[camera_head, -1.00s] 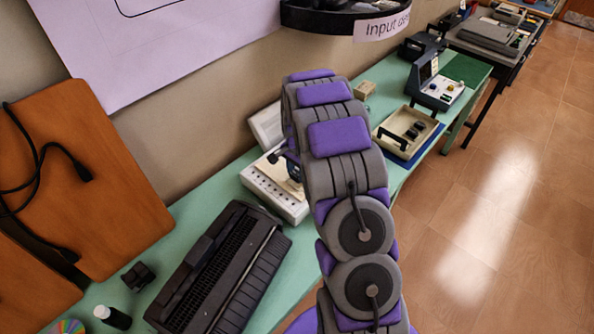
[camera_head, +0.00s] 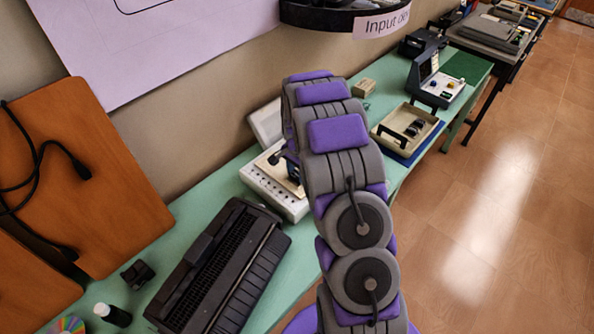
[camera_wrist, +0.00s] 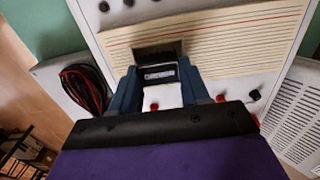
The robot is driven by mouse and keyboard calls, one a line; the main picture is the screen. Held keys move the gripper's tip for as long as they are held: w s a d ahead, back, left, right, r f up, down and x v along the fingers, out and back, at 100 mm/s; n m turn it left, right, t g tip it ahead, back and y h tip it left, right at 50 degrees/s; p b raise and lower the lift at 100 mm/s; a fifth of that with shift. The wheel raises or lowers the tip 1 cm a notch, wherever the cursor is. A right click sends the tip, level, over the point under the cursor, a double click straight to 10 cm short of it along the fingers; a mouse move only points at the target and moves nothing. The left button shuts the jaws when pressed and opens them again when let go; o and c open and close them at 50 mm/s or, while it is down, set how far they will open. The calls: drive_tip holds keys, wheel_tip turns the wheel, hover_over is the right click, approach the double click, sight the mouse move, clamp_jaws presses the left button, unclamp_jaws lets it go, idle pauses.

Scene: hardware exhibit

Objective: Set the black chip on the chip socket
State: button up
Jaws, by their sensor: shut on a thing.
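My gripper (camera_wrist: 160,88) shows in the wrist view, its two dark blue fingers closed on the black chip (camera_wrist: 160,73), which has a pale marking on its face. They are over a white and cream device (camera_wrist: 230,50) with brown lines. A dark rectangular recess (camera_wrist: 156,52), apparently the chip socket, lies just beyond the chip. I cannot tell whether the chip touches it. In the head view the white device (camera_head: 262,184) stands on the green table, and my arm hides much of it and most of the gripper.
A black typewriter-like machine (camera_head: 222,265) stands at the near side of the device. A beige tray (camera_head: 384,133) with a few dark pieces lies to the right. In the wrist view, a box with dark and red cables (camera_wrist: 85,88) is at left, and red knobs (camera_wrist: 221,98) are near the fingers.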

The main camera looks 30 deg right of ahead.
sight(297, 174)
drive_tip(key=shift+f, duration=0.15)
drive_tip(key=o, duration=1)
drive_tip(key=shift+r+p, duration=1.85)
drive_tip(key=shift+r, duration=3.6)
